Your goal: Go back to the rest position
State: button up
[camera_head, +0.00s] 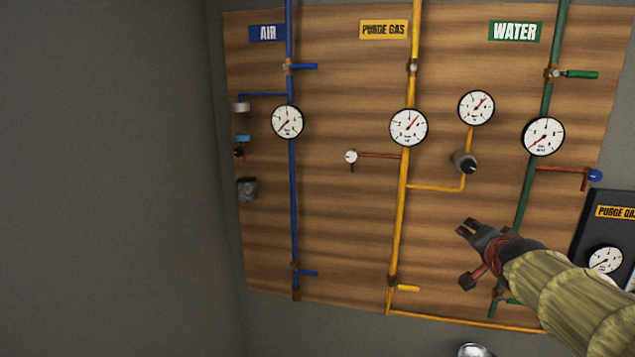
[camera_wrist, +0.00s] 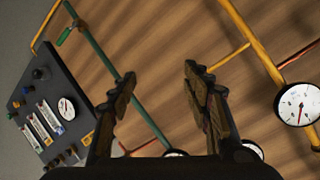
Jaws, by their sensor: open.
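My gripper (camera_head: 464,257) is in front of the lower right part of the wooden panel (camera_head: 340,220), with my arm reaching in from the lower right. In the wrist view my gripper (camera_wrist: 160,85) shows two fingers spread apart with nothing between them. The panel lies behind the fingers there. The gripper seems apart from the pipes, and part of the green water pipe (camera_head: 527,190) is hidden by my arm.
The panel carries a blue air pipe (camera_head: 292,200), a yellow purge gas pipe (camera_head: 401,220) and several gauges and valves. A dark control box (camera_head: 603,220) is at the right; it also shows in the wrist view (camera_wrist: 45,70). The grey wall (camera_head: 100,180) at the left is bare.

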jog(key=s+a+f+n+g+y+b, duration=0.1)
jog(key=s+a+f+n+g+b, duration=0.1)
jog(key=s+a+f, duration=0.4)
jog(key=s+a+f+n+g+y+b, duration=0.1)
jog(key=s+a+f+n+g+b, duration=0.2)
jog(key=s+a+f, duration=0.4)
jog(key=s+a+f+n+g+y+b, duration=0.2)
jog(key=s+a+f+n+b, duration=0.2)
jog(key=s+f, duration=0.8)
jog(key=s+a+n, duration=0.2)
jog(key=s, duration=0.6)
jog(key=shift+s+a, duration=0.2)
jog(key=shift+s, duration=0.05)
jog(key=shift+r, duration=0.15)
